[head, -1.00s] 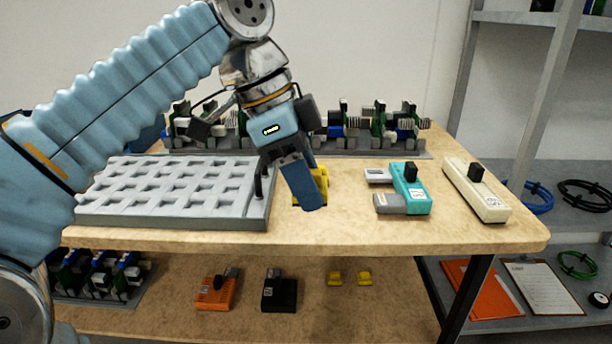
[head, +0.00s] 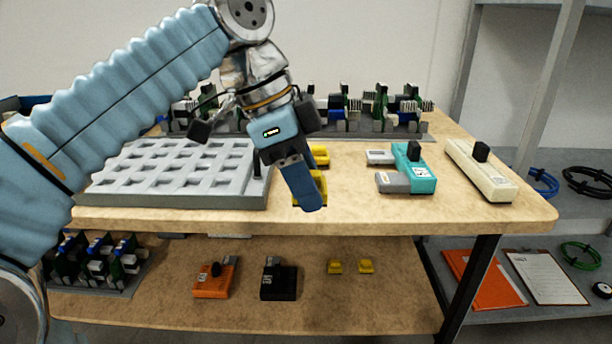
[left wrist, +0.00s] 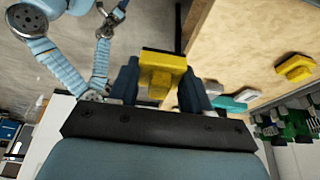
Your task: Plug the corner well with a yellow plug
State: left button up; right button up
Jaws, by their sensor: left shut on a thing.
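My left gripper (head: 304,196) is shut on a yellow plug (left wrist: 162,72), which shows between the two fingers in the left wrist view. In the head view this plug (head: 321,186) is partly hidden behind the fingers. The gripper is over the front part of the table, just right of the grey tray (head: 180,203) with its rows of square wells. The tray's right corners are close to the gripper. A second yellow plug (head: 320,152) lies on the table behind the gripper; it also shows in the left wrist view (left wrist: 297,68). My right gripper is not seen.
A teal and grey module (head: 413,172) and a cream module (head: 478,168) lie on the table to the right. A rack of boards (head: 375,110) stands at the back.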

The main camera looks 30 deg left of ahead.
pick_arm(q)
jog(key=shift+f+b, duration=1.15)
jog(key=shift+f, duration=0.35)
notch_tip(320, 180, down, 5)
jog(key=b, duration=0.4)
jog(key=o, duration=1.3)
